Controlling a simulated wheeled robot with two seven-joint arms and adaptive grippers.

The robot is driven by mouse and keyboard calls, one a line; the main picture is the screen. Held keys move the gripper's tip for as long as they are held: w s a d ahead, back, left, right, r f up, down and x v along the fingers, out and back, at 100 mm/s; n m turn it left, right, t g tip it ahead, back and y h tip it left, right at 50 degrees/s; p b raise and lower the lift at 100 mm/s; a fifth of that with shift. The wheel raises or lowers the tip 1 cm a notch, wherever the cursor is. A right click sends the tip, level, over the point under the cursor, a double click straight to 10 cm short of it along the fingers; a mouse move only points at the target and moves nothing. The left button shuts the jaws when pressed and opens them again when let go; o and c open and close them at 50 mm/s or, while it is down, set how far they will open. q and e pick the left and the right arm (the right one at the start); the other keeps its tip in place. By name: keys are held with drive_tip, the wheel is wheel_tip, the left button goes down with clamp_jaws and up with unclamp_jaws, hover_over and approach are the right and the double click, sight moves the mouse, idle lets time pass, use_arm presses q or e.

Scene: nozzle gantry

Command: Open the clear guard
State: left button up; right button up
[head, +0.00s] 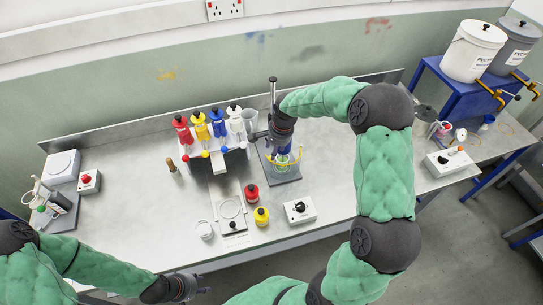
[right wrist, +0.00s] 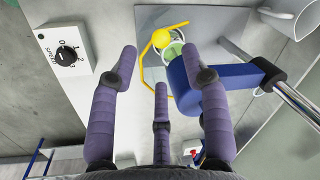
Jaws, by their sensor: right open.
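The clear guard (right wrist: 147,77) shows in the right wrist view as a yellow-edged frame with a yellow ball knob (right wrist: 162,38). It stands around the front of the stirrer, whose blue motor head (right wrist: 190,83) sits beside it. In the head view the guard's yellow edge (head: 297,163) shows below my right arm. My right gripper (right wrist: 166,68) is open, its three purple fingers pointing towards the guard with nothing between them. I cannot tell whether any finger touches the guard or the motor head. My left gripper (head: 190,288) is low in front of the bench, away from the guard.
The stirrer's metal post (right wrist: 300,103) is close on the right in the wrist view. A white control box (head: 300,210) stands in front of the stirrer. Several coloured bottles (head: 218,128) stand to its left. The bench's left middle is mostly clear.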

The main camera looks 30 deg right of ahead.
drive_tip(key=f, duration=0.3)
drive_tip(key=w+f, duration=0.1)
drive_tip(key=f, duration=0.2)
drive_tip(key=shift+w+a+f, duration=0.15)
drive_tip(key=shift+w+a, duration=0.05)
clamp_jaws()
